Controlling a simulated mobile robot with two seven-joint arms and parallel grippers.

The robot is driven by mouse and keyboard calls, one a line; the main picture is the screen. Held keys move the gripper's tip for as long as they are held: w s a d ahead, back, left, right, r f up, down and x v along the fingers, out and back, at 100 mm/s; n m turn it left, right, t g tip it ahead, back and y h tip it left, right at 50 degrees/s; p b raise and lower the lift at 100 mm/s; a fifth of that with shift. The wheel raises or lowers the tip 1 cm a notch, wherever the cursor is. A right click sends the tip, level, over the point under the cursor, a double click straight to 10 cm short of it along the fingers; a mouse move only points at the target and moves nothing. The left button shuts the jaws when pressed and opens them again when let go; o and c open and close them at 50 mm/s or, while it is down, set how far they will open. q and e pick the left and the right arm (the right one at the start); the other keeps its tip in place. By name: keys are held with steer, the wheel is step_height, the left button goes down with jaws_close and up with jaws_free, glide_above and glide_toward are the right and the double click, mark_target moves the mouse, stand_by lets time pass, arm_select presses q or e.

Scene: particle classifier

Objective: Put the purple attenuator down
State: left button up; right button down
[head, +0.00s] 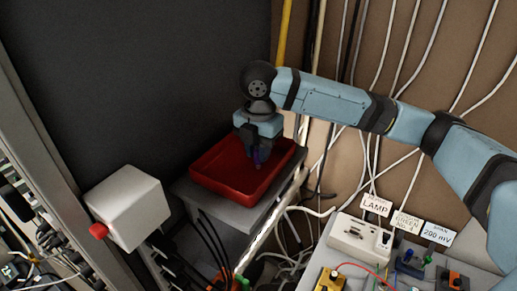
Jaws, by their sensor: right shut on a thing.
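My right gripper (255,156) points down over the red tray (212,184) and is shut on the purple attenuator (258,157). The attenuator is small and dark purple, and the fingers hide most of it. It is over the inside of the tray, within its rim; I cannot tell whether it touches the tray floor. My left gripper is not in view.
The tray sits on a grey stand (205,210) beside a dark panel (150,80). A white box (130,208) with a red knob (98,231) stands at left. Cables hang behind and below. A bench with labelled instruments (360,238) is at lower right.

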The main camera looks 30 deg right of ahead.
steer(key=shift+f, duration=0.15)
steer(key=shift+f, duration=0.15)
steer(key=c, duration=1)
jaws_free()
step_height(320, 180, up, 13)
steer(key=shift+f, duration=0.15)
steer(key=shift+f, duration=0.1)
